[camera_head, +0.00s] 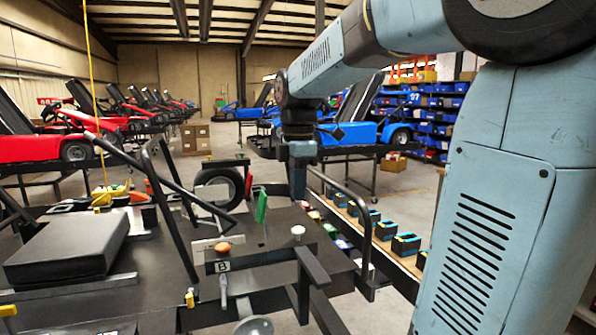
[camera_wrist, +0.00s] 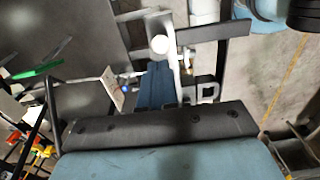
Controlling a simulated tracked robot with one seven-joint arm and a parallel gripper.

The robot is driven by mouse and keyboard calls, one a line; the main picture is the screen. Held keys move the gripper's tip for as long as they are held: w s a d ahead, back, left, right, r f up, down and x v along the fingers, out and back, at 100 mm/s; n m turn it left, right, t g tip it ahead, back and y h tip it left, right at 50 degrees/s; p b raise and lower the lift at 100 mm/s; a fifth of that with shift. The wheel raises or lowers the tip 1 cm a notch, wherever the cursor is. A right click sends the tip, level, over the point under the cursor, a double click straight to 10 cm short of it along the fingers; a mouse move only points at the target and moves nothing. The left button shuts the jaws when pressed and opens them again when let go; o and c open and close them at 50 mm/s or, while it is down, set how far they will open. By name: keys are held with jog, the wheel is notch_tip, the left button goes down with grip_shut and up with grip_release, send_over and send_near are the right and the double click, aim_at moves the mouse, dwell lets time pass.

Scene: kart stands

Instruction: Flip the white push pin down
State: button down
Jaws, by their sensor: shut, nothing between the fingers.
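The white push pin (camera_head: 297,231) is a small pin with a round white head on the dark panel of the kart stand, right of the green lever. In the wrist view its round head (camera_wrist: 160,44) shows just beyond the fingertips. My gripper (camera_head: 297,195) points down above the pin in the head view, with a gap between them. In the wrist view my gripper (camera_wrist: 157,66) shows as blue-grey fingers held together, empty. The pin's shaft is hard to make out.
A green lever (camera_head: 261,205) and an orange knob (camera_head: 222,247) stand left of the pin. A curved dark rail (camera_head: 345,190) rises to its right. A black pad (camera_head: 70,245) lies at the left. Blue-and-black boxes (camera_head: 405,244) line a bench on the right.

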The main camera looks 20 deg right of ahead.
aim_at(297, 228)
notch_tip(297, 228, down, 7)
dwell(0.3)
jog(key=shift+a, duration=0.1)
